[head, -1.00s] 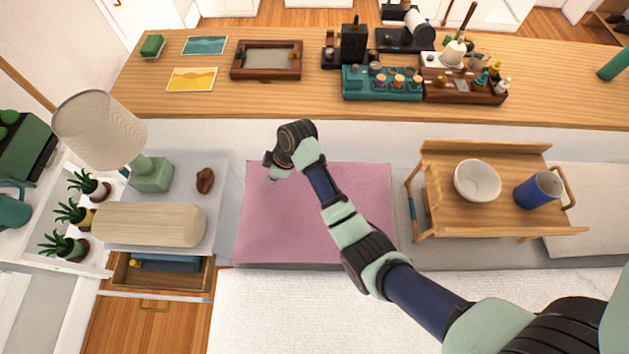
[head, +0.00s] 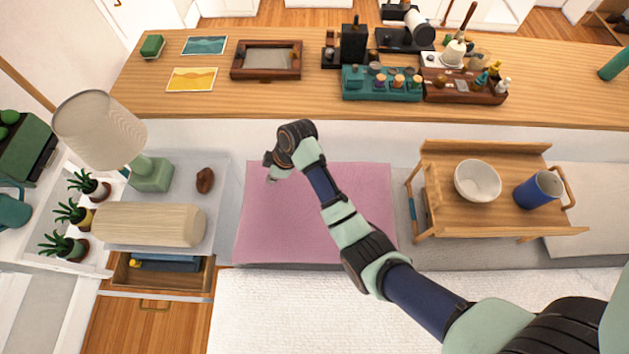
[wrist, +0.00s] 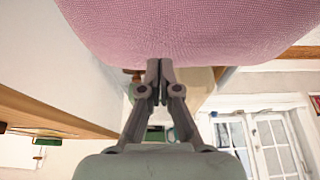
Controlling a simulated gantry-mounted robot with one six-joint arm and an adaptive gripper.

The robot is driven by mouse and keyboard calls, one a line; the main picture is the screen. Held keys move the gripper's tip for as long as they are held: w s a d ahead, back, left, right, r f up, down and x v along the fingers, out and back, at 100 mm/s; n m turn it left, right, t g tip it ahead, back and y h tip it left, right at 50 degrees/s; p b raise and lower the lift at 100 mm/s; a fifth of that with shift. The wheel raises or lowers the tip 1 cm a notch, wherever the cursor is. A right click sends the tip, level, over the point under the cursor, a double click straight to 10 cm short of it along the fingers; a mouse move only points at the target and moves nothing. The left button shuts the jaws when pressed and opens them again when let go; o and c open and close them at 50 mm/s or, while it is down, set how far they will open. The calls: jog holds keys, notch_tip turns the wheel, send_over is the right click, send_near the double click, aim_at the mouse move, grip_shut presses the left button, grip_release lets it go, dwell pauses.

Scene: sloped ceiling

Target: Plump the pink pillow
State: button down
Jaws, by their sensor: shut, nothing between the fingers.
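The pink pillow (head: 290,225) lies flat on the bed, between the nightstand and the wooden tray table. In the wrist view the pillow (wrist: 190,35) fills the top of the picture, close to the fingertips. My gripper (head: 272,172) is over the pillow's upper left part in the head view. In the wrist view my gripper (wrist: 160,70) is shut and empty, its fingertips at the pillow's edge. I cannot tell whether they touch it. My arm hides a strip of the pillow's right side.
A wooden tray table (head: 440,185) with a white bowl (head: 477,180) and a blue mug (head: 538,190) stands right of the pillow. A nightstand with a lamp (head: 100,130) is at left. A wooden shelf (head: 270,100) with several items runs behind. The white blanket (head: 290,310) in front is clear.

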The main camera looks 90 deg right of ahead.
aim_at(271, 187)
jog(key=shift+f, duration=0.2)
jog(key=shift+f+b, duration=1.1)
jog(key=shift+f, duration=0.55)
notch_tip(271, 187, up, 4)
jog(key=p, duration=0.4)
jog(key=shift+f, duration=0.15)
jog(key=shift+f, duration=0.25)
jog(key=shift+f+b, duration=1.2)
jog(key=shift+f, duration=0.3)
